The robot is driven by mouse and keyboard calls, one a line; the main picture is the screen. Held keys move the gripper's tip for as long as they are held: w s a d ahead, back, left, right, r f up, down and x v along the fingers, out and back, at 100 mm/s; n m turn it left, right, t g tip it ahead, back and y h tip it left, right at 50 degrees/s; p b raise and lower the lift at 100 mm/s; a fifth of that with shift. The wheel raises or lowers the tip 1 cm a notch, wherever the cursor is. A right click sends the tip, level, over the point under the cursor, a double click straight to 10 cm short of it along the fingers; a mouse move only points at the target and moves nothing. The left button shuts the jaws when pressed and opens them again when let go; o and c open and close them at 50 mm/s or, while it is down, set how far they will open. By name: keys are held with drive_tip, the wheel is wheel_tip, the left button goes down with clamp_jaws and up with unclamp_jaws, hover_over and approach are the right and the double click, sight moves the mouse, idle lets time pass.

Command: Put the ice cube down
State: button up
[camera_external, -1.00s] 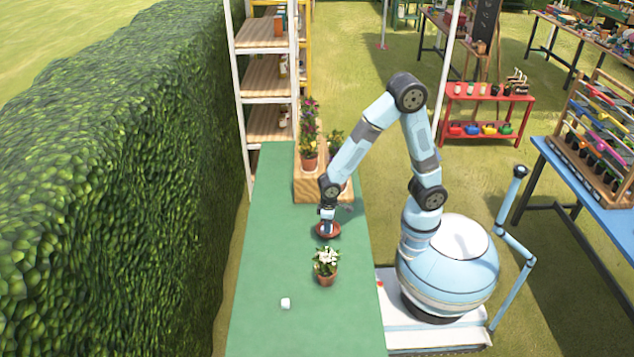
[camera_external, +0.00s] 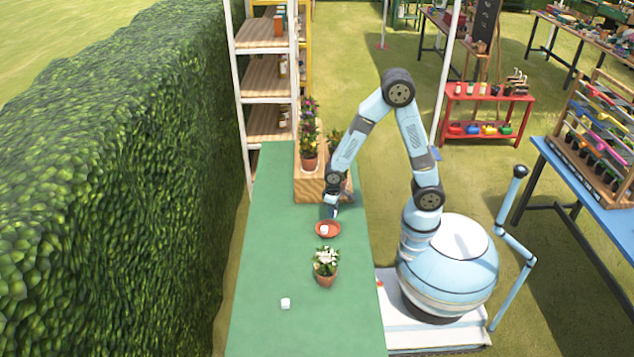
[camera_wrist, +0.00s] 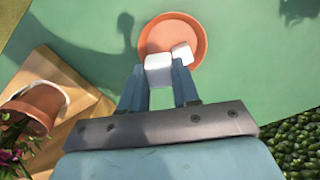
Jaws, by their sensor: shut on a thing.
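My gripper (camera_wrist: 158,88) is shut on a white ice cube (camera_wrist: 158,66), gripped between its fingertips. In the wrist view this cube overlaps the near edge of a round terracotta saucer (camera_wrist: 154,28); I cannot tell whether it touches it. A second white cube (camera_wrist: 183,53) lies in the saucer, beside the held one in the picture. In the external view my gripper (camera_external: 333,211) is just behind the saucer (camera_external: 337,233), with one cube (camera_external: 324,230) visible in it. The held cube is not distinct there. Another white cube (camera_external: 285,304) lies alone on the green table (camera_external: 268,250).
A pot of white flowers (camera_external: 326,265) stands in front of the saucer. Behind my gripper is a wooden block (camera_external: 308,186) with a potted plant (camera_external: 309,150) on it.

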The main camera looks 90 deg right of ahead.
drive_tip(key=shift+f, duration=2.25)
drive_tip(key=shift+f, duration=0.6)
drive_tip(key=o, duration=1)
drive_tip(key=shift+r, duration=0.1)
wheel_tip(320, 180, up, 13)
drive_tip(key=shift+r, duration=0.1)
drive_tip(key=s+a+r+n+t, duration=0.1)
drive_tip(key=s+r+t, duration=0.1)
drive_tip(key=s+r, duration=0.3)
drive_tip(key=s+a+r+n+t, duration=0.1)
drive_tip(key=s+r+n, duration=0.1)
drive_tip(key=s+r, duration=0.4)
drive_tip(key=s+a+r+n+t, duration=0.1)
drive_tip(key=s+r, duration=0.5)
drive_tip(key=r, duration=0.6)
drive_tip(key=shift+a+t, duration=0.35)
drive_tip(key=shift+t, duration=0.45)
